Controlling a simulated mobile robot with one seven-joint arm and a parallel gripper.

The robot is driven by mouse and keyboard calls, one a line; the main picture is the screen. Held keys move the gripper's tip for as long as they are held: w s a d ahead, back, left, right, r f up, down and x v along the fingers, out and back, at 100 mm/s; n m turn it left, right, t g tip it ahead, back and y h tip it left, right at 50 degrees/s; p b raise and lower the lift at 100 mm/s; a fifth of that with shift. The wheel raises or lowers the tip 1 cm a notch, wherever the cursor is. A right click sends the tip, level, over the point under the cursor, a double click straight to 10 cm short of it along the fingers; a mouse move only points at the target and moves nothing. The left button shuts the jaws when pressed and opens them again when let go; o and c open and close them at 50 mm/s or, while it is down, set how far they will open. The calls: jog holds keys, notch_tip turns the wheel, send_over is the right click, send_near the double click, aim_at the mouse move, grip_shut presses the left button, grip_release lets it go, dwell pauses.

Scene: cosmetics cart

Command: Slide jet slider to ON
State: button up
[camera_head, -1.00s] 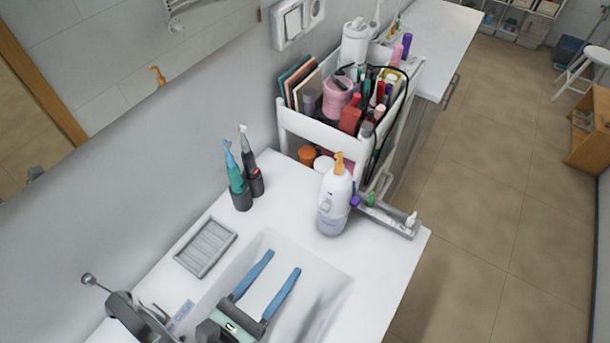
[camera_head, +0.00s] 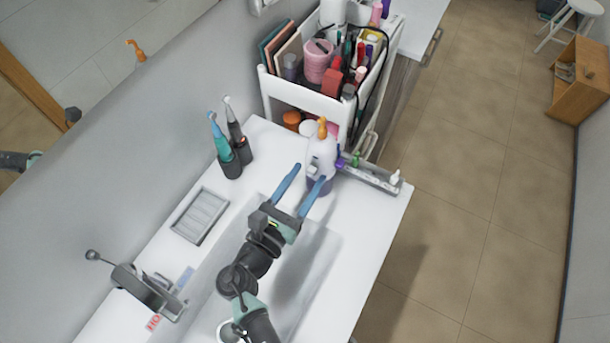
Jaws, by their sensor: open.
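A white handheld device with an orange tip (camera_head: 321,152) stands upright on the white washbasin counter, near its far right corner. It looks like an oral irrigator. A small light-grey feature on its front may be the jet slider, but it is too small to read its position. My gripper (camera_head: 309,174) is open, its two blue fingers pointing at the device. The left fingertip is by the device's left side and the right fingertip overlaps its lower front. I cannot tell whether they touch it. The right finger hides part of the lower body.
A grey tray (camera_head: 370,179) with small items lies just right of the device. Two electric toothbrushes (camera_head: 230,145) stand to the left. A grey soap dish (camera_head: 200,216) lies nearer. The full white cart (camera_head: 305,97) stands behind. The faucet (camera_head: 147,290) is at lower left.

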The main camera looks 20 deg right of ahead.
grip_shut()
dwell(0.3)
dwell(1.2)
